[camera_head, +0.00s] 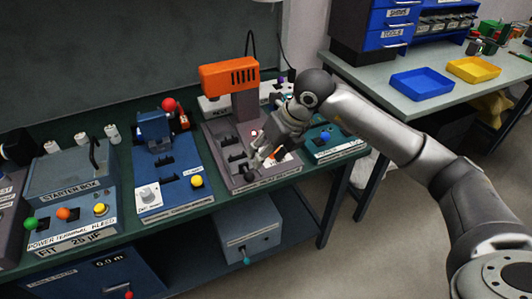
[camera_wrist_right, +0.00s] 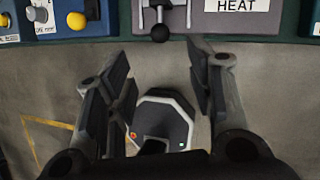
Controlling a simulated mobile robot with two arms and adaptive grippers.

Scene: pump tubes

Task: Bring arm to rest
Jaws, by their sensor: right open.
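My right arm (camera_head: 385,130) reaches in from the right of the head view, over the front of the bench. Its gripper (camera_head: 264,160) hangs near the front of the grey station with the orange head (camera_head: 230,76). In the wrist view the right gripper (camera_wrist_right: 163,85) is open, with a clear gap and nothing between its fingers. A black ball knob (camera_wrist_right: 159,33) of the grey station, labelled HEAT (camera_wrist_right: 237,5), lies just beyond the fingertips, apart from them. My left gripper is not in view.
A blue station (camera_head: 165,185) and a starter box (camera_head: 70,185) stand left on the green bench; a teal station (camera_head: 335,143) stands right. A grey box (camera_head: 248,232) is below. The side table (camera_head: 410,107) carries blue (camera_head: 422,84) and yellow (camera_head: 474,69) trays. Open floor lies in front.

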